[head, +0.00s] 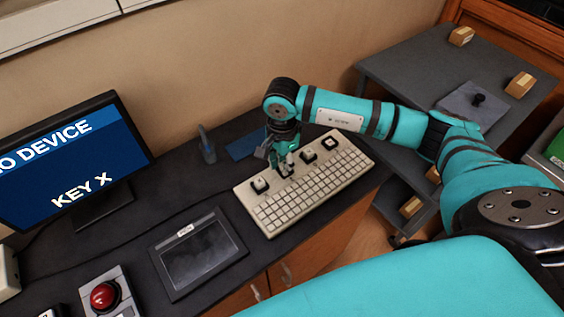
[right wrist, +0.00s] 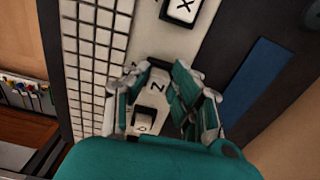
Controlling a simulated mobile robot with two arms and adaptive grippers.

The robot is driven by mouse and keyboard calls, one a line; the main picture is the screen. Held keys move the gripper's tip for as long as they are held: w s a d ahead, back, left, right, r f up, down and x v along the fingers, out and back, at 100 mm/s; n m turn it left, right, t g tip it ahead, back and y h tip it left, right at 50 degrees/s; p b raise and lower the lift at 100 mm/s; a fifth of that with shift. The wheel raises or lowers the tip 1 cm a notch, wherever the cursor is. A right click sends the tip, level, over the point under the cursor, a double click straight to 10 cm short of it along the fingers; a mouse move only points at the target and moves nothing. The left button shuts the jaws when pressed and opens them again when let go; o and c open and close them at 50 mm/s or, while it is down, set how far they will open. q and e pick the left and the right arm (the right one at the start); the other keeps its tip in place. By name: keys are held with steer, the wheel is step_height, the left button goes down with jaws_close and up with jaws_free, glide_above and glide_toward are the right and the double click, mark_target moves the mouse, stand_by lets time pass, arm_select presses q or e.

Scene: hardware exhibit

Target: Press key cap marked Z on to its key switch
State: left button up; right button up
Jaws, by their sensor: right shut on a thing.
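My right gripper (head: 284,168) is over the beige keyboard (head: 262,217), pointing down at its back strip. In the right wrist view its fingers (right wrist: 160,92) are closed on the sides of the white key cap marked Z (right wrist: 157,84). The underside of the cap and the key switch below are hidden, so I cannot tell whether they touch. The key cap marked X (right wrist: 183,8) sits on a dark block; in the head view it seems to be the cap left of the gripper (head: 260,185). My left gripper is not in view.
More large keys (head: 308,156) and (head: 329,143) stand right of the gripper. A monitor (head: 75,160) reads "O DEVICE" and "KEY X". A dark tray (head: 198,253) and a red button (head: 105,294) are at the front left. A blue mat (head: 245,146) lies behind the keyboard.

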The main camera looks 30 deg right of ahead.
steer(key=shift+f, duration=0.15)
steer(key=o, duration=1.2)
steer(key=shift+o, duration=0.2)
steer(key=shift+r, duration=0.2)
steer(key=shift+r+p, duration=1.7)
steer(key=shift+r, duration=1.7)
